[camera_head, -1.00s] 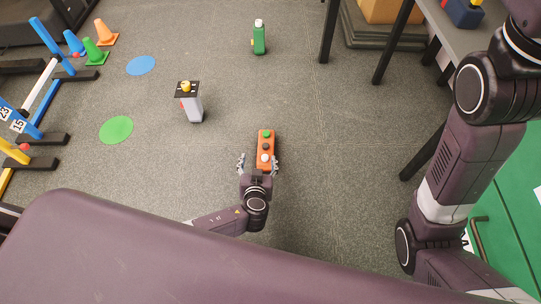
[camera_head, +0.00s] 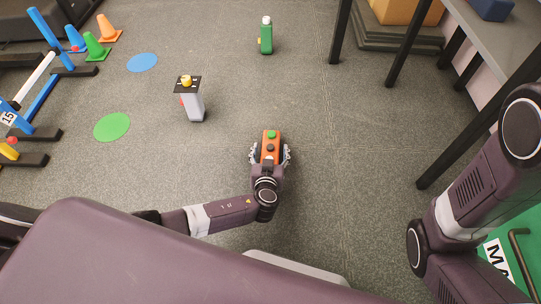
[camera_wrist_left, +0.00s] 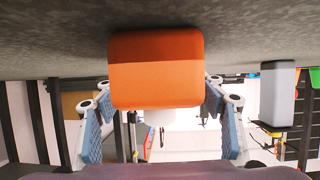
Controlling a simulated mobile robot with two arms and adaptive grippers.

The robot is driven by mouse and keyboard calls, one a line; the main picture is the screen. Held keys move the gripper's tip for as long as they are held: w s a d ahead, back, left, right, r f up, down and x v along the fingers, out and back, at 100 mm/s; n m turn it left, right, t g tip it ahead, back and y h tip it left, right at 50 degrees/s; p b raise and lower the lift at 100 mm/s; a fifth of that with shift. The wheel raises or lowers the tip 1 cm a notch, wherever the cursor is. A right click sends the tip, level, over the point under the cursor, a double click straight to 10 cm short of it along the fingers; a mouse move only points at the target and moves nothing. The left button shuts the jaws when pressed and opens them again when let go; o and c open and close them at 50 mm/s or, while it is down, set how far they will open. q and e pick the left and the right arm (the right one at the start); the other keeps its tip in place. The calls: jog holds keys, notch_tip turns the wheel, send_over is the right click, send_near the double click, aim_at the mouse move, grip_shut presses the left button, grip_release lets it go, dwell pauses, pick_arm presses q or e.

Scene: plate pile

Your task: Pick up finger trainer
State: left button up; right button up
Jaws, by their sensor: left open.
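The finger trainer looks to be the orange block (camera_head: 266,137) on the grey floor, with a green and a black round piece on top. My left gripper (camera_head: 270,153) is open, with a finger on each side of the block. In the left wrist view the orange block (camera_wrist_left: 155,85) sits between the two blue-padded fingers of the gripper (camera_wrist_left: 162,98). Gaps show beside the lower part of the block, and contact cannot be told. The near part of the block is hidden by the gripper. My right arm shows at the right, but its gripper is out of view.
A white post with a dark top (camera_head: 194,106) stands to the left. A green bottle (camera_head: 266,38) stands farther back. Flat blue (camera_head: 142,62) and green (camera_head: 112,127) discs, cones and hurdles are at left. A table (camera_head: 470,40) stands at right.

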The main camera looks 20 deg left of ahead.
pick_arm(q)
jog(key=shift+x, duration=0.9)
jog(key=shift+r, duration=0.1)
jog(key=c, duration=1.5)
